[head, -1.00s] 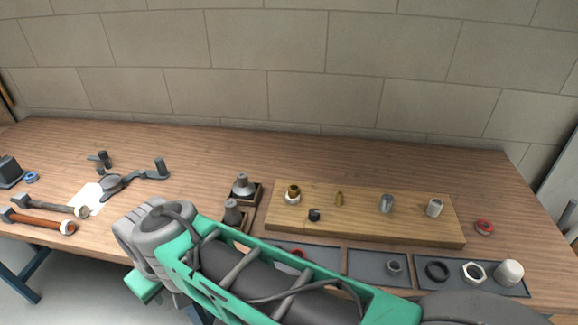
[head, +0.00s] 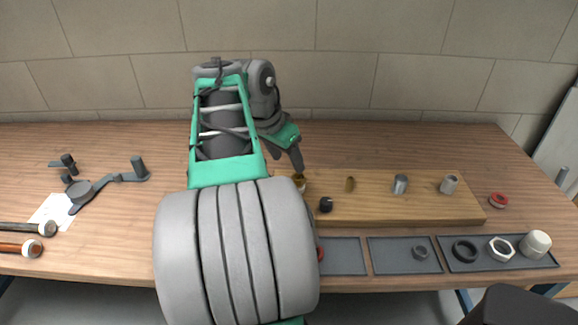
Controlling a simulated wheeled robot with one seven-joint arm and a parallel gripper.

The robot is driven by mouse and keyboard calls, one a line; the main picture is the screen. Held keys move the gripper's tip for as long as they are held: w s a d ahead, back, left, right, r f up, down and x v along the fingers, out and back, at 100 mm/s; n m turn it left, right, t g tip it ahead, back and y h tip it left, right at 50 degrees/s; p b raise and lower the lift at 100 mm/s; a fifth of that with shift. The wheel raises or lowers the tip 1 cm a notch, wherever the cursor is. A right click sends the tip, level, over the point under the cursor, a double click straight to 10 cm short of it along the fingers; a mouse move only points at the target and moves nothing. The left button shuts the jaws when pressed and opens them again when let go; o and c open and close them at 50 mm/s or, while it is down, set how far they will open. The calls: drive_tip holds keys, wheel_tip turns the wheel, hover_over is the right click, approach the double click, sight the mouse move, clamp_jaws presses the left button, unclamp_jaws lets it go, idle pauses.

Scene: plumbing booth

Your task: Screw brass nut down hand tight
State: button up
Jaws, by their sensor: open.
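The brass nut (head: 299,182) sits at the left end of the wooden board, on a fitting with a pale rim. In the head view its upper part is partly covered by my gripper (head: 297,168). My gripper is open and points down, right over the nut. I cannot tell whether the fingers touch the nut.
The wooden board (head: 420,211) also bears a black knob (head: 326,205), a small brass piece (head: 350,184) and two grey cylinders (head: 400,184). Parts trays lie in front, with a hex nut (head: 500,249) and white cap (head: 536,243). My arm hides the left-middle bench.

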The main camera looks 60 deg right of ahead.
sight(299, 177)
drive_tip(key=x, duration=0.5)
drive_tip(key=b+x, duration=0.1)
drive_tip(key=x, duration=0.2)
drive_tip(key=shift+s+d+r, duration=0.15)
drive_tip(key=shift+s+d, duration=0.1)
drive_tip(key=shift+s, duration=0.1)
clamp_jaws()
drive_tip(key=shift+m, duration=0.3)
drive_tip(key=shift+w+m+g+y+p, duration=0.15)
drive_tip(key=shift+m+g+p, duration=0.25)
drive_tip(key=shift+m+p, duration=0.45)
drive_tip(key=shift+m+g+y+p, duration=0.15)
drive_tip(key=shift+m+g+p, duration=0.25)
drive_tip(key=shift+m, duration=0.85)
drive_tip(key=shift+m+g+p, duration=0.3)
drive_tip(key=shift+m, duration=0.5)
